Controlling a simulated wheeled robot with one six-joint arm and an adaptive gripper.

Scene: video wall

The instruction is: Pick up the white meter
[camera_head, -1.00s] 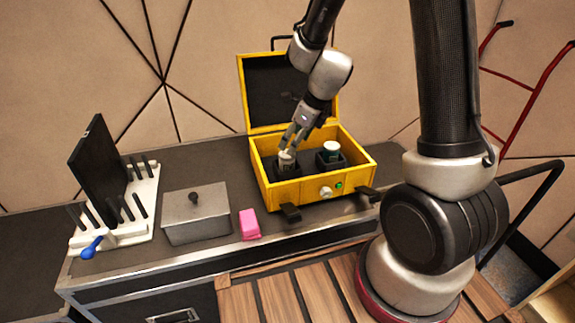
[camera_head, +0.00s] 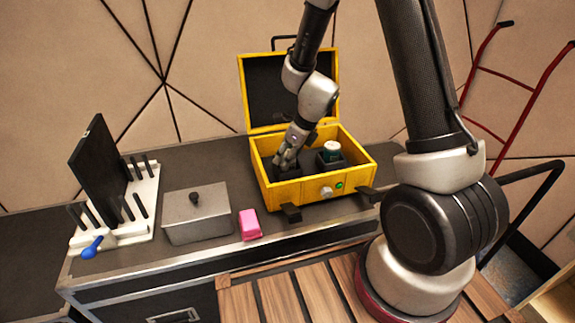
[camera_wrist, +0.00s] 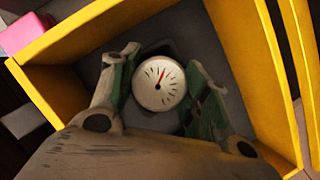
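The white meter (camera_wrist: 159,85) has a round white dial with black marks and a red needle. It sits in the left part of the open yellow case (camera_head: 303,193). My gripper (camera_head: 284,162) reaches down into the case and hides the meter in the head view. In the wrist view, my gripper's (camera_wrist: 164,72) green-padded fingers stand open on either side of the meter. A small gap shows on the right side, and the left finger is close to the dial's edge.
A dark green cylinder with a white top (camera_head: 332,150) stands in a black holder right of my gripper. The case's yellow walls and raised lid (camera_head: 248,95) surround the space. Left of the case are a pink block (camera_head: 250,225), a grey lidded box (camera_head: 196,213) and a white rack (camera_head: 143,206).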

